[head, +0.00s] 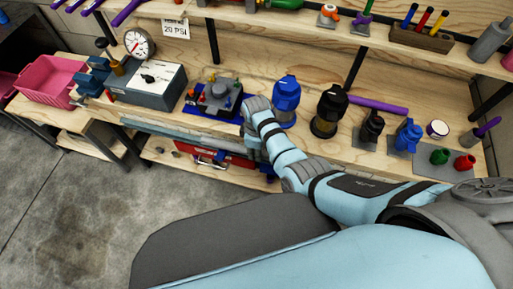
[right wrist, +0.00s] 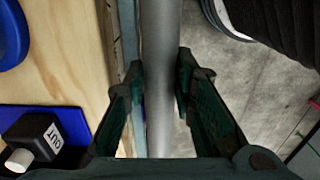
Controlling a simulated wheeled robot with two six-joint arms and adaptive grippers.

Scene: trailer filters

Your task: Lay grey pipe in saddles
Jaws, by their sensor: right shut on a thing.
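The grey pipe (right wrist: 162,120) runs straight up the right wrist view, between the two dark green fingers of my right gripper (right wrist: 161,75). The gripper is shut on the pipe, beside the bench's front edge. In the head view my right wrist is by that edge and the fingers are hidden. A long grey bar (head: 180,130) runs along the front edge there, left of my wrist; it looks like the pipe. I cannot make out the saddles. My left gripper is not in view.
The wooden bench (head: 345,145) holds a blue-based assembly (head: 215,98), a grey gauge box (head: 150,85), a blue filter (head: 286,98) and a black filter (head: 329,108). A pink bin (head: 48,80) stands far left. A red toolbox (head: 215,158) sits below. The floor is clear.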

